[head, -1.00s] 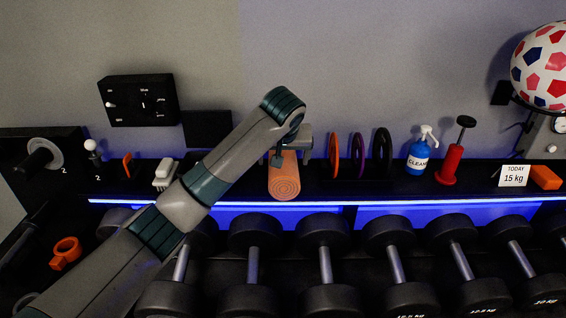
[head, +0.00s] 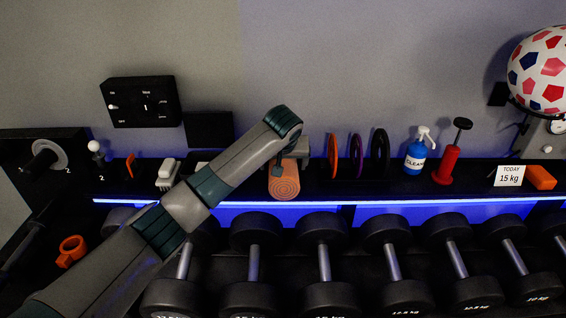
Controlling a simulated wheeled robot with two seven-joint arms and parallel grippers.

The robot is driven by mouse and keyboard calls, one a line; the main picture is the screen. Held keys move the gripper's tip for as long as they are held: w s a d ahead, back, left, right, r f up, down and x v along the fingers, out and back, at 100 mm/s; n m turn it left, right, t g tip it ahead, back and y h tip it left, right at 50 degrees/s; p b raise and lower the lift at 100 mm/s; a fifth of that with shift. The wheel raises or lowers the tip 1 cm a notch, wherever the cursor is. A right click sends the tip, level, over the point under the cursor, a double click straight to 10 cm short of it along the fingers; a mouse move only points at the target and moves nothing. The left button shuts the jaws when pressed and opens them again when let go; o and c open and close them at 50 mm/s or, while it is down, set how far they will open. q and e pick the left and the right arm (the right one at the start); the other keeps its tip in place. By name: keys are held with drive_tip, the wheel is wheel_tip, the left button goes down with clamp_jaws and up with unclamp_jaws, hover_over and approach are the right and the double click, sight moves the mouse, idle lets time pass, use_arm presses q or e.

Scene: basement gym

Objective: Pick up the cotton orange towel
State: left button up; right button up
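The orange towel (head: 284,189) is rolled up and lies on the black shelf, its spiral end facing me. My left arm comes in from the lower left, and my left gripper (head: 288,165) is at the back part of the roll, from above. The wrist and gripper body hide the far part of the towel. I cannot tell whether the fingers are closed on the towel or only beside it. My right gripper is not in view.
A white brush (head: 167,172) lies to the left. Several dumbbells (head: 323,262) fill the rack below. A wall box (head: 142,102) hangs behind.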

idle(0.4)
use_arm(q)
drive_tip(key=c, duration=1.2)
drive_tip(key=shift+w+r+b, duration=0.1)
drive_tip(key=shift+r+b, duration=0.3)
drive_tip(key=shift+r, duration=0.05)
drive_tip(key=r+b, duration=0.2)
drive_tip(key=r, duration=0.1)
drive_tip(key=shift+d+r, duration=0.1)
drive_tip(key=shift+d, duration=0.2)
drive_tip(key=s+d+r+b, duration=0.1)
drive_tip(key=s+d+r, duration=0.1)
drive_tip(key=s+d+r+b, duration=0.1)
drive_tip(key=s+d+r, duration=0.1)
drive_tip(key=d, duration=0.1)
drive_tip(key=s+d+r+b, duration=0.2)
drive_tip(key=d, duration=0.1)
drive_tip(key=shift+s, duration=0.1)
drive_tip(key=shift+c, duration=0.2)
drive_tip(key=shift+s+d+r, duration=0.4)
drive_tip(key=shift+d+r, duration=0.1)
